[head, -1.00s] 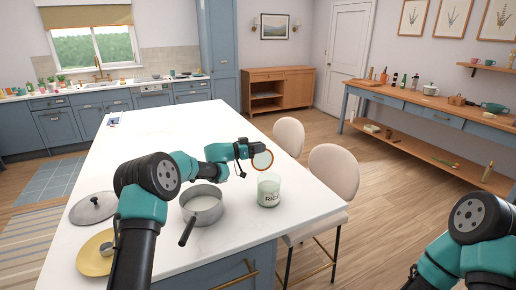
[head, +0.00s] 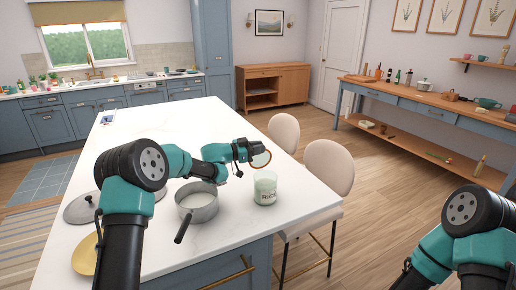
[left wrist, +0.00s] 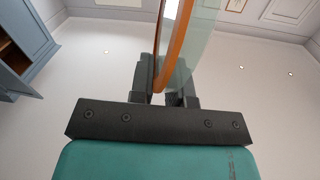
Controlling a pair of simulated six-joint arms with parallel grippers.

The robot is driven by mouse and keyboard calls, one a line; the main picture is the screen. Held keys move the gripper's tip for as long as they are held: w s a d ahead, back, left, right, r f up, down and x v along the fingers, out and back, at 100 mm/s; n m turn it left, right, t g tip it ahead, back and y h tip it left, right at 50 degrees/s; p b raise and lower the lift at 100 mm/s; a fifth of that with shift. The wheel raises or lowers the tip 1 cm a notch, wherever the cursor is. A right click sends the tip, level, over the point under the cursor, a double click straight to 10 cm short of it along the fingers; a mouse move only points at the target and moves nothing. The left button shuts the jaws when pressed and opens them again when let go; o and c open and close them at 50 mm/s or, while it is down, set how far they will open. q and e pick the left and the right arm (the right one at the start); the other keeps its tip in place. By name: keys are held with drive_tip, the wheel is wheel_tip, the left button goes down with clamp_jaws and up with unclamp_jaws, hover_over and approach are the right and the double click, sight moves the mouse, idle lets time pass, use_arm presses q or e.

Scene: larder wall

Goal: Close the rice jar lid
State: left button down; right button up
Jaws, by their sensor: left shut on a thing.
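The rice jar (head: 265,190) is clear glass with pale contents and a RICE label. It stands upright and open-topped near the right edge of the white island. My left gripper (head: 253,152) is shut on the round lid (head: 262,160), which has a wooden rim. The lid is above the jar, apart from it, and tipped on edge rather than flat. In the left wrist view the lid (left wrist: 173,45) stands edge-on between the fingers, with a wooden band and a clear greenish disc. My right arm shows at lower right, but its gripper is out of view.
A grey saucepan (head: 198,207) stands left of the jar, its handle toward me. A metal pan lid (head: 80,208) and a yellow plate (head: 84,258) lie at the left, partly behind my left arm. Two stools (head: 328,166) line the island's right side.

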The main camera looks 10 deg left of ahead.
use_arm(q)
drive_tip(key=shift+f, duration=0.1)
drive_tip(key=c, duration=1.3)
unclamp_jaws()
drive_tip(key=v, duration=1.7)
drive_tip(key=shift+s+a, duration=0.1)
drive_tip(key=shift+s, duration=0.05)
